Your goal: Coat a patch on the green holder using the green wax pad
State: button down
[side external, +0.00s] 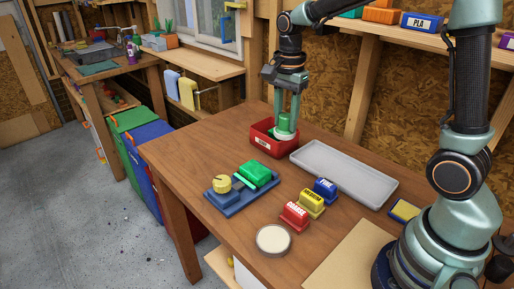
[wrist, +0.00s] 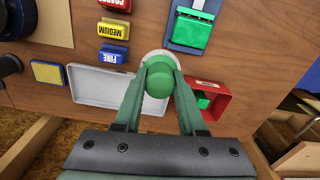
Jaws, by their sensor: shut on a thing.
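My gripper (side external: 286,118) is shut on the green wax pad, which has a rounded green knob (wrist: 159,79) and a pale disc under it. In the side view the pad (side external: 285,128) is upright at the right part of the red bin (side external: 264,145); I cannot tell how high it is. The green holder (side external: 254,174) appears to be the green block on the blue base (side external: 232,197), nearer the camera and left of my gripper. It also shows at the top of the wrist view (wrist: 193,36). No contact between pad and holder shows.
A yellow round knob (side external: 222,184) stands on the blue base. Red (side external: 295,215), yellow (side external: 311,203) and blue (side external: 325,190) labelled blocks stand in a row. A grey tray (side external: 385,193) lies right of the bin. A pale round disc (side external: 273,240) lies near the front edge.

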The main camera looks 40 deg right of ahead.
jog(key=s+a+f+n, duration=0.4)
jog(key=s+a+f, duration=0.15)
jog(key=a, duration=0.25)
jog(key=s+a+f+n, duration=0.3)
jog(key=s+a+f, duration=0.1)
jog(key=s+a, duration=0.25)
jog(key=shift+w+a+f, duration=0.1)
jog(key=shift+a+f, duration=0.15)
jog(key=shift+f, duration=1.05)
jog(key=shift+w+a+f, duration=0.1)
jog(key=shift+a+f, duration=0.1)
jog(key=shift+f, duration=1.05)
jog(key=shift+f, duration=0.6)
jog(key=shift+r, duration=0.1)
notch_tip(320, 180, up, 7)
dwell(0.4)
dwell(0.4)
